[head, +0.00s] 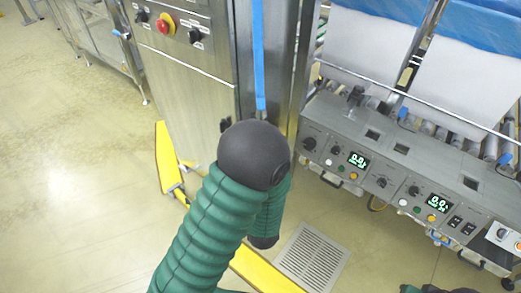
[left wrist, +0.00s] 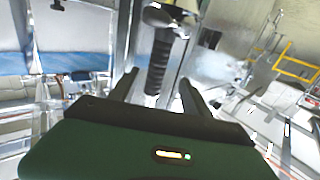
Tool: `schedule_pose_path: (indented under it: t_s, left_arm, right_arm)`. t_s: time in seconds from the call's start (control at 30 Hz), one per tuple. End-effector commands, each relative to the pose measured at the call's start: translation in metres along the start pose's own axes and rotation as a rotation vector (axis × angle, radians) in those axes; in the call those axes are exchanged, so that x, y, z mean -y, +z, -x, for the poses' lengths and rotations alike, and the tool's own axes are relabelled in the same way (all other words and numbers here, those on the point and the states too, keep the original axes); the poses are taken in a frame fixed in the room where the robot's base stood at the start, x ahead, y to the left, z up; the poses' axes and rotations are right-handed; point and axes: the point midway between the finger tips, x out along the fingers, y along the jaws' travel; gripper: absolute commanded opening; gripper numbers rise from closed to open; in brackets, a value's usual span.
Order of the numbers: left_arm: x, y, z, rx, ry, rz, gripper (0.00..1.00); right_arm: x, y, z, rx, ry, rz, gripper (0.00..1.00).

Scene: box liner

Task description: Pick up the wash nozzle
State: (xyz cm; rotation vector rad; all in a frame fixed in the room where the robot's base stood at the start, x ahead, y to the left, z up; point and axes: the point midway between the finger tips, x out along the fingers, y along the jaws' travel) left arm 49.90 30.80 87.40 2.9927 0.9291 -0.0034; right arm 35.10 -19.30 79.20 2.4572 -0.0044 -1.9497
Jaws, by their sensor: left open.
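The wash nozzle (left wrist: 158,65) shows in the left wrist view with a black ribbed grip and a metal head above it. It stands roughly upright, its lower part close to the gap between my fingers. My left gripper (left wrist: 158,90) is open, with one dark finger on each side of the grip's lower end in the picture. I cannot tell whether either finger touches it. In the head view my green left arm and its black joint hide the left gripper and the nozzle.
A steel cabinet (head: 190,75) with a red stop button (head: 163,23) stands behind my arm. A blue strip (head: 258,55) hangs beside it. A control panel with knobs (head: 385,165) is at the right. Yellow floor barriers (head: 163,160) and a floor grate (head: 312,258) lie below.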

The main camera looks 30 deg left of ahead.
Motion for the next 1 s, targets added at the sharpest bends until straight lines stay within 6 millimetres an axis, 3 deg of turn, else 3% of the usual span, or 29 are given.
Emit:
schedule_pose_path:
  t_s: [0.03, 0.13, 0.2, 0.3, 0.57, 0.7, 0.8, 1.0]
  left_arm:
    - [0.000, 0.011, -0.003, -0.006, 0.001, 0.005, 0.56]
    - [0.001, 0.010, -0.007, -0.008, 0.005, 0.002, 0.56]
    - [0.003, -0.001, -0.027, -0.004, 0.001, 0.000, 0.56]
    - [0.002, 0.000, -0.049, -0.003, 0.003, -0.003, 0.56]
    - [0.001, 0.010, -0.081, -0.001, 0.005, -0.004, 0.56]
    - [0.000, 0.016, -0.106, -0.003, 0.005, -0.002, 0.56]
    - [0.000, 0.015, -0.116, -0.002, 0.005, -0.003, 0.56]
    - [0.000, 0.015, -0.118, -0.001, 0.006, -0.003, 0.56]
  right_arm:
    - [0.000, 0.005, -0.023, -0.001, 0.000, 0.000, 0.36]
    - [0.000, 0.010, -0.045, -0.001, 0.000, -0.001, 0.36]
    - [0.000, 0.008, -0.033, 0.000, 0.000, -0.001, 0.36]
    - [0.000, 0.007, -0.033, -0.002, 0.000, -0.001, 0.36]
    - [0.000, 0.009, -0.039, -0.001, 0.000, -0.001, 0.36]
    - [0.000, 0.010, -0.043, -0.001, 0.000, -0.001, 0.36]
    - [0.000, 0.010, -0.044, -0.001, 0.000, -0.001, 0.36]
    - [0.000, 0.010, -0.044, -0.001, 0.000, -0.001, 0.36]
